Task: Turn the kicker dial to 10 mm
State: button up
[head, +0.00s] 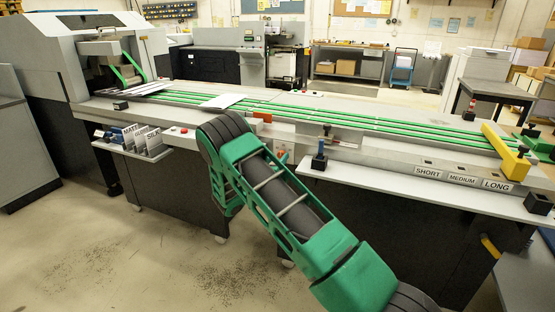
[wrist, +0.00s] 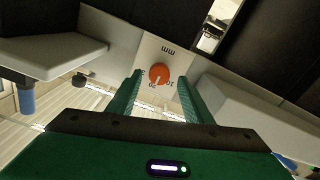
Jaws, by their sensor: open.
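The orange kicker dial (wrist: 159,73) is a round knob on a pale panel in the wrist view. Printed marks sit around it, including "mm" (wrist: 168,49) on the far side and a "10" (wrist: 170,84) at its lower right; the lettering looks upside down. Other numbers are at its lower left. A small pale mark is on the dial's near side, too small to read exactly. My gripper (wrist: 161,84) is open, with one green finger on each side of the dial and a gap to it. In the head view my arm hides the gripper.
In the wrist view a grey shelf (wrist: 50,52) with a blue handle (wrist: 27,102) is at left, and a pale ledge (wrist: 240,115) is at right.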

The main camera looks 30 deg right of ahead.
jog(key=shift+x, duration=1.1)
jog(key=c, duration=1.1)
jog(key=shift+o, duration=0.2)
jog(key=shift+n, duration=0.4)
jog(key=n, duration=0.5)
jog(key=shift+w+a+n, duration=0.15)
jog(key=shift+a+n, duration=0.05)
jog(key=shift+n, duration=0.2)
jog(key=n, duration=0.5)
jog(key=shift+w+a+f, duration=0.1)
jog(key=shift+f, duration=0.1)
jog(key=shift+n, duration=0.3)
